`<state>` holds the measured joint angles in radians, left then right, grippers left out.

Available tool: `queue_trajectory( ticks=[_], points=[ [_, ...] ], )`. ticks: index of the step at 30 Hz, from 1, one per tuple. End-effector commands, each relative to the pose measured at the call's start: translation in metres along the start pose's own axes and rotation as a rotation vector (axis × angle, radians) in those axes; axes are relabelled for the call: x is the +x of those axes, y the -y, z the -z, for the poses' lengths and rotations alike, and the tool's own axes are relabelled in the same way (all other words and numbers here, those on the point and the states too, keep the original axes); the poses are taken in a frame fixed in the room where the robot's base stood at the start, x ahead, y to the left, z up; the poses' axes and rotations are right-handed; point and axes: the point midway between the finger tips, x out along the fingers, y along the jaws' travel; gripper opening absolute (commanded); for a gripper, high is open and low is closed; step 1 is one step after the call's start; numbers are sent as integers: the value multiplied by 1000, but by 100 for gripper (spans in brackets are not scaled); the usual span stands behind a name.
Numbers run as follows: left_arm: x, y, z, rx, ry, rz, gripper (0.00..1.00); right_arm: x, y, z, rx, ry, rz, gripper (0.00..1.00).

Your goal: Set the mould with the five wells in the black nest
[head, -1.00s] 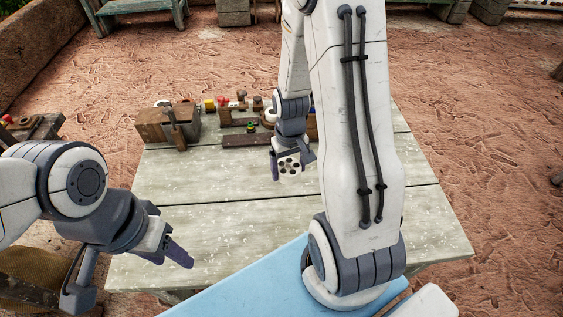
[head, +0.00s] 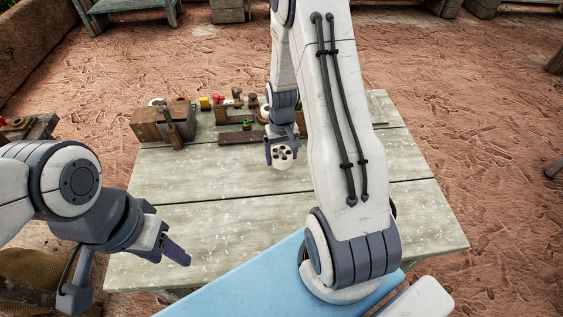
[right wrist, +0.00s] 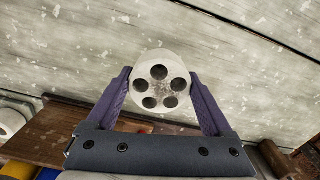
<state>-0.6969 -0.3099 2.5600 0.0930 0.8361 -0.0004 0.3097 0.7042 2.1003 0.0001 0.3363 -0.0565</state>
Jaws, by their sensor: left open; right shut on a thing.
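The mould with the five wells (head: 282,156) is a pale round block with dark holes in its face. My right gripper (head: 281,150) is shut on it, and it hangs above the far middle part of the table. In the right wrist view the mould (right wrist: 160,82) sits between the purple fingers (right wrist: 161,92), its wells facing the camera. My left gripper (head: 168,254) is open and empty over the table's near left corner. I cannot make out the black nest in either view; my right arm covers part of the table's far side.
The grey plank table (head: 200,215) is mostly clear at its middle and front. A wooden box (head: 150,122) stands at the far left, with a dark brown board (head: 240,137) and several small coloured items beside it along the far edge.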

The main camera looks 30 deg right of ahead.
Motion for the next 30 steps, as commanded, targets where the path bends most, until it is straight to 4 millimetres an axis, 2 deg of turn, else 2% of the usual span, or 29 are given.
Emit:
queue_trajectory(
  ticks=[9, 21, 22, 23, 30],
  points=[
    [-4, 0, 0, 0, 0, 0, 50, 38, 0, 0, 1, 2, 0, 14],
    [0, 0, 0, 0, 0, 0, 50, 44, 0, 0, 0, 0, 0, 14],
    [-1, 0, 0, 0, 0, 0, 50, 44, 0, 0, 0, 1, 0, 93],
    [-1, 0, 0, 0, 0, 0, 50, 43, 0, 0, 0, 1, 0, 100],
    [-2, 0, 0, 0, 0, 0, 50, 42, 0, 0, 0, 0, 0, 100]
  ],
)
